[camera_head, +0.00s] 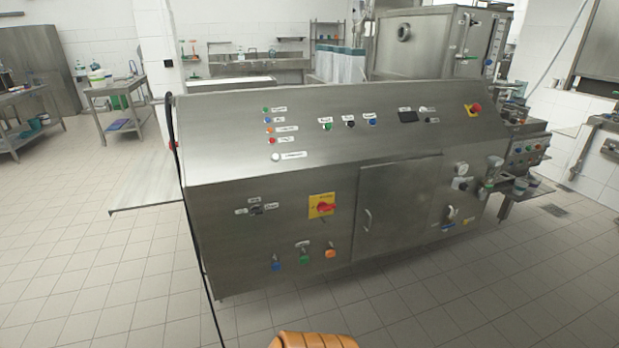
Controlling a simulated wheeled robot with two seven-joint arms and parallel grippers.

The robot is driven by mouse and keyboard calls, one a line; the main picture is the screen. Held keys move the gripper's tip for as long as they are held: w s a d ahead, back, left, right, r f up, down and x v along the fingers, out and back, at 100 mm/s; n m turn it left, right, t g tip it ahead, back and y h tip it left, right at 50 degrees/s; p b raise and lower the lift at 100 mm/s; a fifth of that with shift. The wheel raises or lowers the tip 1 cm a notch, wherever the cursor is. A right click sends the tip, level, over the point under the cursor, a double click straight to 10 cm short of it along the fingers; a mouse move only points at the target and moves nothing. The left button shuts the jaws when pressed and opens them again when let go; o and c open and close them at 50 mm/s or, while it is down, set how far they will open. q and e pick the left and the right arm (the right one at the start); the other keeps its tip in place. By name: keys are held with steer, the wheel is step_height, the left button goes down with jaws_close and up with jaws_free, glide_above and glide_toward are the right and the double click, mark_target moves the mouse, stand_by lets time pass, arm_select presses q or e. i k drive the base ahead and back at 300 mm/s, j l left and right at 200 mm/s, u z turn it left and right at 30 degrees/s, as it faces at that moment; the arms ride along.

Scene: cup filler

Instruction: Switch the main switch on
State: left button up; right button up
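A steel cup filler machine (230,235) stands in front of me with a sloped top panel and an upright front. A red rotary switch (325,207) on a square yellow plate (314,199) sits on the front, left of the cabinet door. Its red knob looks roughly level, but its exact setting is too small to read. A smaller dark selector (256,210) with white labels is to its left. Neither of my grippers shows in this view.
Blue, green and orange buttons (304,259) sit below the red switch. A red emergency stop (475,109) is at the panel's upper right. A cabinet door (400,210) is shut. A black cable (188,200) hangs at the left edge. The tiled floor (100,270) in front is clear.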

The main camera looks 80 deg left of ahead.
mark_target(322, 206)
steer(key=u, duration=2.55)
